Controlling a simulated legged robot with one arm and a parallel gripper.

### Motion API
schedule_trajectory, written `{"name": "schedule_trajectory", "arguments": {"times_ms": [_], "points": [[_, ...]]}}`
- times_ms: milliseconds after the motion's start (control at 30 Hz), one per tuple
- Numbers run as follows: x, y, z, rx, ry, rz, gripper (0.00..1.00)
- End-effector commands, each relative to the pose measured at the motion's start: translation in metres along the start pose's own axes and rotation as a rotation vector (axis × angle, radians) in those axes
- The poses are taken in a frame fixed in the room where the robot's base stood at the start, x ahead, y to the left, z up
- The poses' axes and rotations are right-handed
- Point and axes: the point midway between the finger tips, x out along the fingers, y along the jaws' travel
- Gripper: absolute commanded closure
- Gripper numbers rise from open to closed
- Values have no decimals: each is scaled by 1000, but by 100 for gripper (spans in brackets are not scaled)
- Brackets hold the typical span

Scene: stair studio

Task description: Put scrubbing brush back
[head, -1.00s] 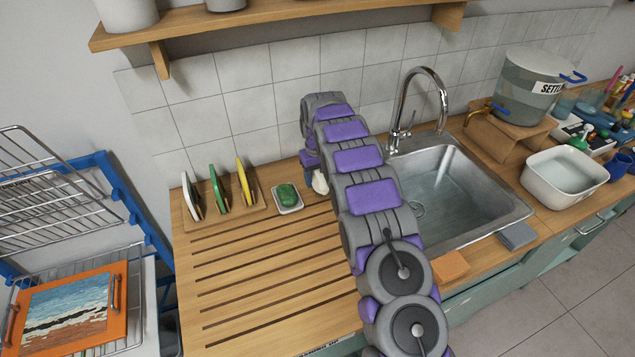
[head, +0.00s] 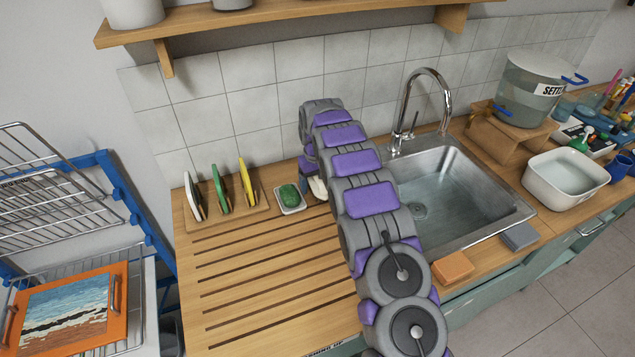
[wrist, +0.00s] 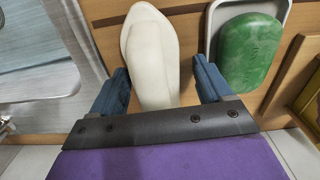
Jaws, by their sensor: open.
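A cream, rounded object (wrist: 150,50), which looks like the scrubbing brush, lies on the wooden counter. In the head view, part of it (head: 318,188) shows beside my gripper, near the wall. My gripper (wrist: 161,75) is open, with one blue finger on each side of the cream object's narrower end. I cannot tell whether the fingers touch it. Its bristles are not visible. My arm hides part of the counter around it in the head view.
Green soap in a white dish (head: 278,203) sits close to my gripper. A wooden rack (head: 262,213) with upright coloured items stands further left. A steel sink (head: 515,212) and tap (head: 402,110) are to the right. The grooved drainboard (head: 270,290) is clear.

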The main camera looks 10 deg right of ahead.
Motion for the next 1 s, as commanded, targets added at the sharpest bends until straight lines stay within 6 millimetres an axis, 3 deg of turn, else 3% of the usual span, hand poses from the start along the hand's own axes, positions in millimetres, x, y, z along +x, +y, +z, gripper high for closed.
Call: {"name": "schedule_trajectory", "arguments": {"times_ms": [267,700,1000], "points": [[-24,3,0,2,3,-2,21],[-107,1,0,1,1,-1,21],[-122,2,1,2,0,-1,21]]}}
